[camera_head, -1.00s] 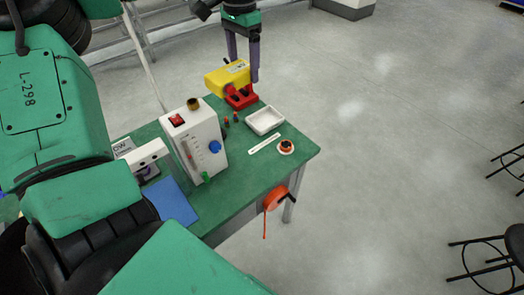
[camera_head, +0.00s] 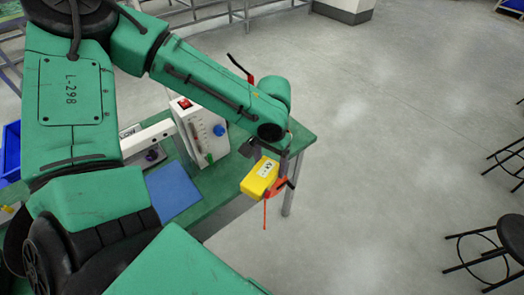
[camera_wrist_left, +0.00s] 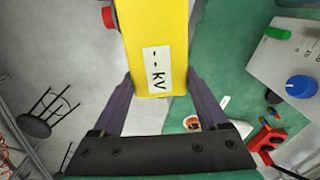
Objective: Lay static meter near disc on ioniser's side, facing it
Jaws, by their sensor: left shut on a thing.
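My left gripper (camera_head: 266,157) is shut on the yellow static meter (camera_head: 258,181) and holds it near the table's right corner. In the left wrist view the meter (camera_wrist_left: 157,40) sits between the two fingers (camera_wrist_left: 160,88), its white "-- kV" label facing the camera. The small white disc (camera_wrist_left: 192,122) with an orange-brown centre shows partly behind the gripper there; my arm hides it in the head view. A white box (camera_head: 205,135) with red switch and blue knob stands on the table; I cannot tell if this is the ioniser. My right gripper is not in view.
A blue mat (camera_head: 173,192) lies left of the white box, near a white device (camera_head: 147,138). Black stools (camera_head: 500,240) stand on the floor at right.

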